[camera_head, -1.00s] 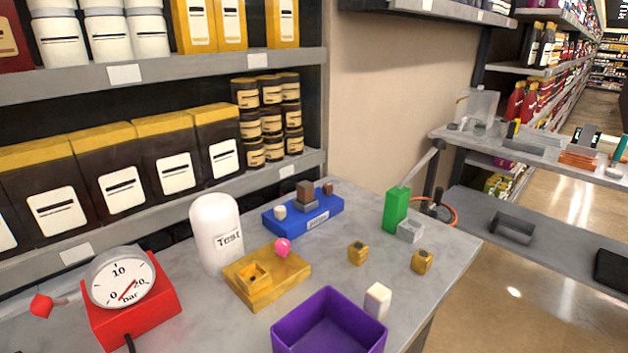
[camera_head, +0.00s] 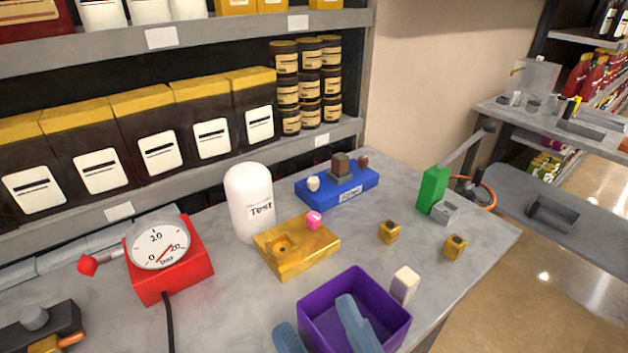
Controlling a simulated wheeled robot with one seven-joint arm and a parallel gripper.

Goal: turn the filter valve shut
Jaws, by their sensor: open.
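No part is labelled as the filter valve, so I cannot tell for sure which it is. A yellow block (camera_head: 295,258) with a square recess carries a pink knob (camera_head: 314,220) at its back right corner. A red gauge box (camera_head: 172,277) has a lever with a red tip (camera_head: 88,265) at its left. A black block (camera_head: 38,328) with a grey knob (camera_head: 34,317) is at the lower left, partly cut off. My gripper (camera_head: 318,316) shows two blue-grey fingers at the bottom edge, apart and empty, in front of the purple bin. It touches none of these knobs.
A purple bin (camera_head: 384,329) stands at the front edge with a white block (camera_head: 404,284) beside it. Shelves line the back. A black cable hangs from the gauge.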

